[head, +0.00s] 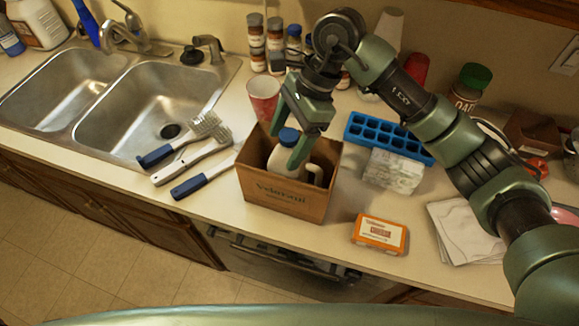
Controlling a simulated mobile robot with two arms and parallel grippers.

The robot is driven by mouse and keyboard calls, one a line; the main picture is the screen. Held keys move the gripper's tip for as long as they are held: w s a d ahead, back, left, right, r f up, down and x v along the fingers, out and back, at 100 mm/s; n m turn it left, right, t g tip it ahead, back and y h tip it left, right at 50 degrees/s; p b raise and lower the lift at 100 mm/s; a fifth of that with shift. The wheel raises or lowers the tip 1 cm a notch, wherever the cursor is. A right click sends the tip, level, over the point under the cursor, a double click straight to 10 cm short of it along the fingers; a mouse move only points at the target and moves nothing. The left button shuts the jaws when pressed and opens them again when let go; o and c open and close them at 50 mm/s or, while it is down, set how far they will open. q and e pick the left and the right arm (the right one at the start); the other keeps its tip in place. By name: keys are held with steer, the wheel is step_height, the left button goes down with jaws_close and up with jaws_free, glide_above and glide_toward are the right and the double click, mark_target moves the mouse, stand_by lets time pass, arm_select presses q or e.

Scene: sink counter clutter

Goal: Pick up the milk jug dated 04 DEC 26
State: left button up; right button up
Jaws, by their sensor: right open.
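A white milk jug (282,163) with a blue cap stands in an open cardboard box (285,194) on the counter. Its handle shows at the right; its lower part is hidden by the box wall. I cannot read a date on it. My right gripper (286,150) reaches down from above into the box with its fingers apart. One finger is in front of the jug's upper right side, and the fingers seem to be around the cap and neck. I cannot tell whether they touch the jug. My left gripper is out of view.
Jars stand along the wall.

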steer(key=shift+s+a+f, duration=0.15)
steer(key=shift+a+f, duration=0.15)
steer(key=shift+f, duration=0.35)
jaws_close()
steer(key=shift+s, duration=0.1)
steer(key=shift+d+f, duration=0.2)
steer(key=shift+f, duration=0.1)
stand_by(0.5)
steer(key=shift+r, duration=0.15)
